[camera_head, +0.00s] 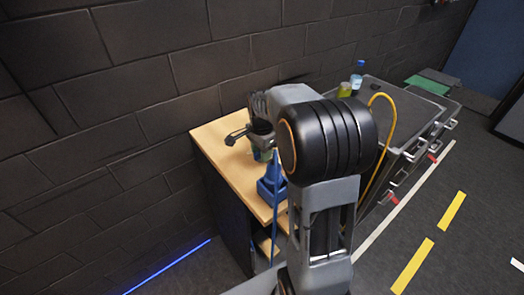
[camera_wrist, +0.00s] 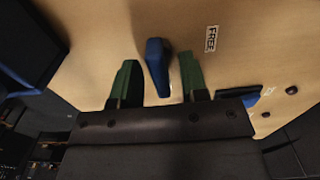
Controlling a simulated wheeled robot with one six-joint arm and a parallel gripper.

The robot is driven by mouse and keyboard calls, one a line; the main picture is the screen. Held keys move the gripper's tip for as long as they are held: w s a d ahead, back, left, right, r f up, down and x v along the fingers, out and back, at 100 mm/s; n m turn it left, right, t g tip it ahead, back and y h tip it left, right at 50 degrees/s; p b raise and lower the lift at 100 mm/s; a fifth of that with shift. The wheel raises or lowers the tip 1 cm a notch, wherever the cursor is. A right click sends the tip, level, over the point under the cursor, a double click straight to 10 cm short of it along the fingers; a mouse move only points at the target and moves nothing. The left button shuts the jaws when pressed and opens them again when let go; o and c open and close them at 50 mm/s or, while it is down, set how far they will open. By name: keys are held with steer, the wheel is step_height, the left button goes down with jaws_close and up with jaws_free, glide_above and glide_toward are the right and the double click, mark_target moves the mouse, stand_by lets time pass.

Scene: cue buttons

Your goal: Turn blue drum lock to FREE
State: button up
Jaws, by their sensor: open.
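A blue, elongated handle (camera_wrist: 157,66) stands on the pale wooden surface in the wrist view; it looks like the blue drum lock's knob. My gripper (camera_wrist: 158,62) is open, with one green finger on each side of the handle. Small gaps show between handle and fingers; I cannot tell their height relative to each other. The white FREE label (camera_wrist: 210,38) lies to the right of the handle, beyond the right finger. In the head view, a blue object (camera_head: 271,187) stands on the wooden top, partly hidden by my arm.
The wooden cabinet top (camera_head: 222,170) stands against a dark block wall. Another blue part (camera_wrist: 250,97) lies right of my gripper, and a large dark blue shape (camera_wrist: 28,42) is at left. Grey cases (camera_head: 405,110), a bottle (camera_head: 356,80) and a yellow hose (camera_head: 384,97) are to the right.

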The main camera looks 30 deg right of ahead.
jaws_close()
stand_by(0.3)
steer(key=n, duration=0.4)
steer(key=shift+w+n, duration=0.15)
steer(key=shift+n, duration=0.25)
steer(key=n, duration=0.4)
steer(key=shift+w+a+n+p, duration=0.1)
steer(key=shift+a+n+p, duration=0.05)
steer(key=shift+n+p, duration=0.15)
steer(key=n, duration=0.4)
steer(key=shift+a, duration=0.15)
steer(key=shift+w+a+n, duration=0.1)
steer(key=shift+n, duration=2.2)
